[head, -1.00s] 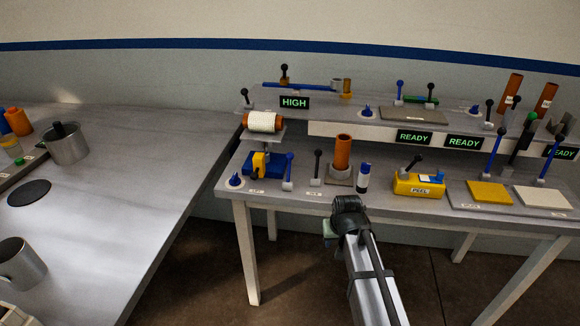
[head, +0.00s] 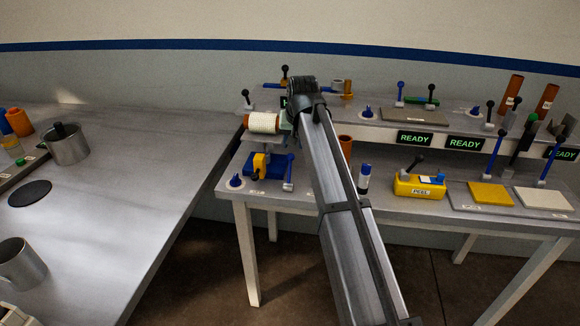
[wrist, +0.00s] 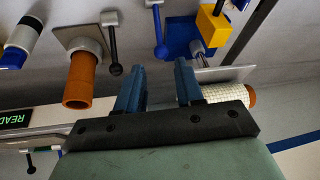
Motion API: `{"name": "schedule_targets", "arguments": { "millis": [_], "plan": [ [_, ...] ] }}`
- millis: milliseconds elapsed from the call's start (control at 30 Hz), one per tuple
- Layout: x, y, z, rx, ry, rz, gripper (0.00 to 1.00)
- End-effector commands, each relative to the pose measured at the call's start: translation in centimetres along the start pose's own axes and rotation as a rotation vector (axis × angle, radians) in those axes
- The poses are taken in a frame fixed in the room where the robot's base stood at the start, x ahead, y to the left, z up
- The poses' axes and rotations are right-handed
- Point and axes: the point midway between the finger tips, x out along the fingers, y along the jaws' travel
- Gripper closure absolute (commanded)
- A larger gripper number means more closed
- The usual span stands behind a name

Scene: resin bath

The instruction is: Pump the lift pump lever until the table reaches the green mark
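The lift pump has a blue base (head: 268,172) with a yellow block (head: 259,164) on the lower bench. Its blue lever (head: 290,172) stands upright at its right side; the lever also shows in the wrist view (wrist: 157,28). The small lift table (head: 250,136) is raised above the base and bears a white roll with orange ends (head: 263,122). I cannot make out a green mark. My gripper (head: 288,132) is above the lever, right of the roll. In the wrist view its two blue fingers (wrist: 158,78) are apart with nothing between them.
An orange cylinder (wrist: 80,80) and a black-knobbed lever (wrist: 112,42) stand beside the blue lever. A blue-capped bottle (head: 364,178) and yellow peel box (head: 418,186) are further right. The raised shelf (head: 375,127) is behind. My arm hides part of the bench.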

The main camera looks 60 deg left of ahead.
Motion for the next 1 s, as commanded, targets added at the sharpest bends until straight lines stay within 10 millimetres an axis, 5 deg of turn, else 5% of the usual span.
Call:
{"name": "schedule_targets", "arguments": {
  "millis": [267, 800, 1000],
  "plan": [
    [2.0, 0.1, 0.3, 0.028, -0.008, 0.002, 0.63],
    [11.1, 0.1, 0.3, 0.027, -0.007, 0.001, 0.63],
    [13.1, 0.1, 0.3, 0.026, -0.006, 0.001, 0.63]
  ]
}}
